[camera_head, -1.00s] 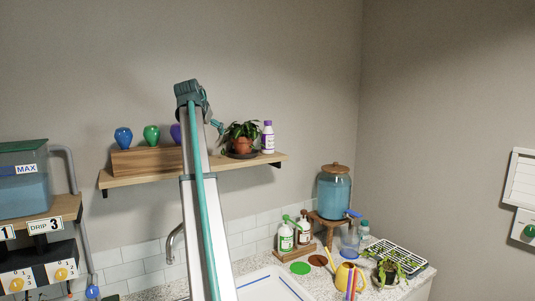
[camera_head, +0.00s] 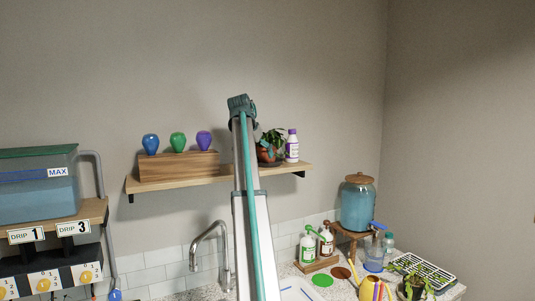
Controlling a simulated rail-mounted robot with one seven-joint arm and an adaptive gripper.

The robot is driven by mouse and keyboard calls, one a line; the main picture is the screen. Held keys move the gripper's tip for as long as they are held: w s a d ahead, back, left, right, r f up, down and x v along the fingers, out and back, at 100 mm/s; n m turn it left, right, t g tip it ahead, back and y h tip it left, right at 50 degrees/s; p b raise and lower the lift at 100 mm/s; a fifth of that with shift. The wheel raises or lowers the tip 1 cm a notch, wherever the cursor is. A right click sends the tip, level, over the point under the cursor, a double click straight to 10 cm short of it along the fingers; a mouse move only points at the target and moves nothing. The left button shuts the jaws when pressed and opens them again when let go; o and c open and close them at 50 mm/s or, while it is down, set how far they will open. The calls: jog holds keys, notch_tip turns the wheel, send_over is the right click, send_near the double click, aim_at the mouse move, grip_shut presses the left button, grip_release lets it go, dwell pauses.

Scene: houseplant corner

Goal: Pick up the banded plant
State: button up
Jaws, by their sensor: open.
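A leafy green plant (camera_head: 271,138) in a terracotta pot stands on the wooden wall shelf (camera_head: 182,181), between my arm and a white bottle. A second plant (camera_head: 414,284) stands on the counter at the lower right, cut by the frame edge. I cannot make out a band on either pot. My arm rises in front of the shelf and covers the left side of the shelf plant. My gripper is hidden behind the arm, so its fingers and its gap to the pot cannot be seen.
The white bottle with a purple cap (camera_head: 292,146) stands close right of the shelf plant. A wooden block (camera_head: 178,167) with coloured bulbs is left of my arm. A tap (camera_head: 210,240), pump bottles (camera_head: 308,245), a blue dispenser (camera_head: 357,204) and a yellow can (camera_head: 370,289) are below.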

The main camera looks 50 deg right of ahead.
jog(key=d+p, duration=0.1)
jog(key=d, duration=0.1)
jog(key=d+p, duration=0.1)
jog(key=d, duration=0.1)
jog(key=w+d+p, duration=0.1)
jog(key=d, duration=0.1)
jog(key=shift+d+f, duration=0.1)
jog(key=shift+f, duration=0.45)
jog(key=c, duration=0.9)
jog(key=shift+c, duration=1.3)
jog(key=shift+r, duration=0.15)
